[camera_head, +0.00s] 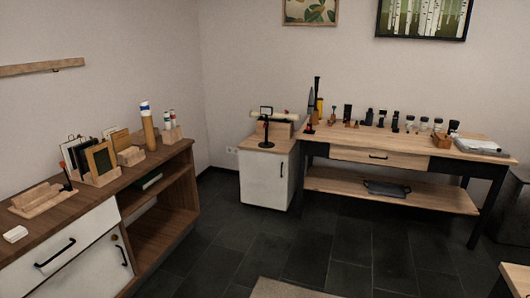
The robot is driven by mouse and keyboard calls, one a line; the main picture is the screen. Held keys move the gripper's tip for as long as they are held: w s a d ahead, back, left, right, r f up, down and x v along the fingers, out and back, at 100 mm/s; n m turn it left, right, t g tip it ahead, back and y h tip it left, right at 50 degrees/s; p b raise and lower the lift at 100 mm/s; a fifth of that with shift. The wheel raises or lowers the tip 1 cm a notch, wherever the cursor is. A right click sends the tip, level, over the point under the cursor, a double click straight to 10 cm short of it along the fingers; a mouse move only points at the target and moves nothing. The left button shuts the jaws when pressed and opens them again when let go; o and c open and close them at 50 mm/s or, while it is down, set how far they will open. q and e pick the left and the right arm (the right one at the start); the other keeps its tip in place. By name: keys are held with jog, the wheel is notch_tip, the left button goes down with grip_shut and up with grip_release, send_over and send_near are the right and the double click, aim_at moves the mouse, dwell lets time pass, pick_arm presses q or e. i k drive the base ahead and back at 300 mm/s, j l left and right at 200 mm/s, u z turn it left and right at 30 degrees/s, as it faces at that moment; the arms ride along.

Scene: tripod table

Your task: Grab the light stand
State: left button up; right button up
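A small black stand (266,130) with a round base, a thin upright post and a squarish head stands upright on the wooden top of a white cabinet (264,182) in the back corner. It looks like the light stand, but it is too small to be sure. A pale horizontal bar or roll shows right behind its head. Neither of my grippers shows in the head view.
A wooden workbench (330,132) with bottles and tools stands right of the cabinet. A brown sideboard (95,192) with boards and tubes runs along the left. Dark tiled floor (240,245) lies open between them, with a rug (290,289) at the bottom edge.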

aim_at(266, 145)
jog(key=i, duration=4.4)
